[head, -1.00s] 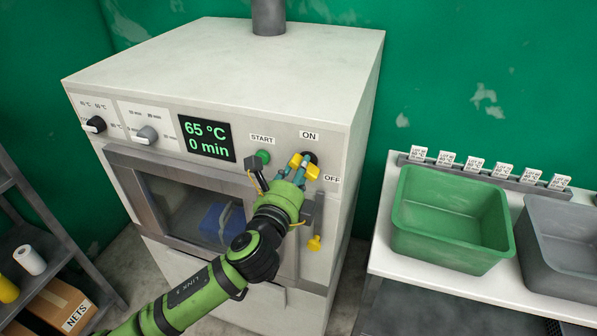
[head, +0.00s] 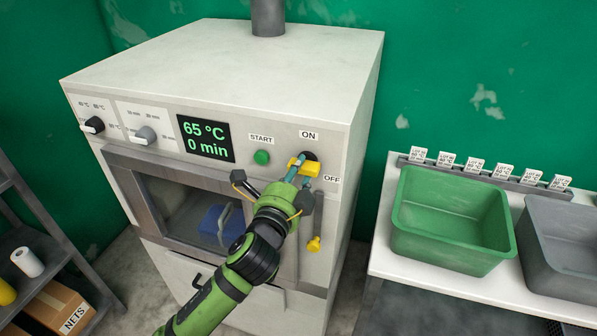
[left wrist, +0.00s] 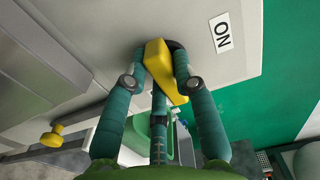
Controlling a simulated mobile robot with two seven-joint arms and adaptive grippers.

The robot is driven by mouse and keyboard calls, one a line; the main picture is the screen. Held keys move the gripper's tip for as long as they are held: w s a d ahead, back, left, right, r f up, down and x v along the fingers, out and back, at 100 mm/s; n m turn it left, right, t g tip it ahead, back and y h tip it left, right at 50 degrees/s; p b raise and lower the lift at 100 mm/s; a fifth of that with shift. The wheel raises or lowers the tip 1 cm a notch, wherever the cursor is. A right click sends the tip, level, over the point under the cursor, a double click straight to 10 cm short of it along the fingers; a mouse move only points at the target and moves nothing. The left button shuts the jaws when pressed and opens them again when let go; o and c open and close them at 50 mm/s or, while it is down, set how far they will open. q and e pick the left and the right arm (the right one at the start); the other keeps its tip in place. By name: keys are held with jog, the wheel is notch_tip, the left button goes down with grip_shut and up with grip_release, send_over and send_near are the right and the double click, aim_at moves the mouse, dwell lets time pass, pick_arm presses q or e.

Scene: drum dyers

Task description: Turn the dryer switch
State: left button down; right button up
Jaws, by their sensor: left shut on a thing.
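The dryer switch (head: 304,166) is a yellow handle on a dark round base at the right of the dryer's (head: 225,60) front panel, between the ON and OFF labels. My left gripper (head: 301,172) is at the switch with its fingers shut on the yellow handle. In the left wrist view, the fingers of the gripper (left wrist: 158,65) lie on both sides of the yellow switch handle (left wrist: 160,72), next to the ON label (left wrist: 222,32). The fingers partly hide the handle in the head view. The display (head: 206,138) reads 65 °C and 0 min. My right gripper is not in view.
A green START button (head: 261,157) and two knobs (head: 94,125) (head: 146,135) are on the same panel. A yellow knob (head: 314,243) sits below the switch. A green tub (head: 452,262) and a grey tub (head: 560,270) stand on a white table at the right.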

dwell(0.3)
pick_arm(q)
jog(key=c, duration=1)
grip_release()
jog(key=v, duration=1.2)
